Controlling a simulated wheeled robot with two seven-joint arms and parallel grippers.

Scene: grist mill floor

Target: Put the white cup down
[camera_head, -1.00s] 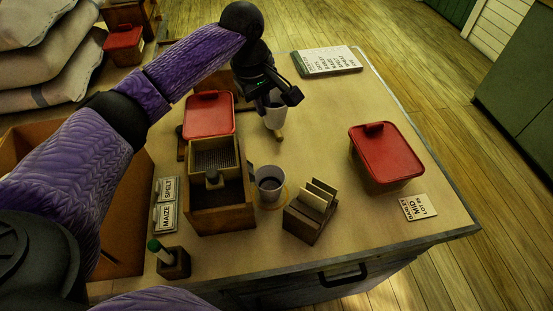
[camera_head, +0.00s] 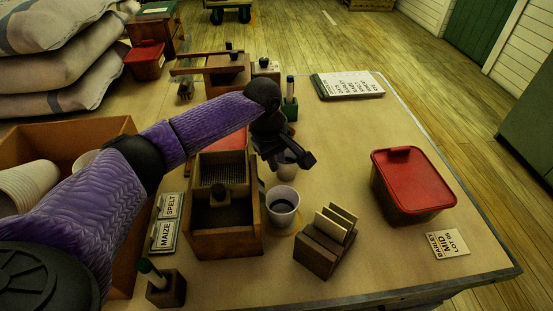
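The second cup stands upright with dark contents, on a pale ring mark, just right of the wooden box with a mesh top (camera_head: 222,225). My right gripper is not in view.
A red-lidded tub (camera_head: 410,180) stands at right, a wooden card holder (camera_head: 326,243) in front. A wooden crate with stacked cups (camera_head: 70,135) is at left, partly behind my arm. A sign board (camera_head: 348,87) lies at the back. Table between cup and tub is clear.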

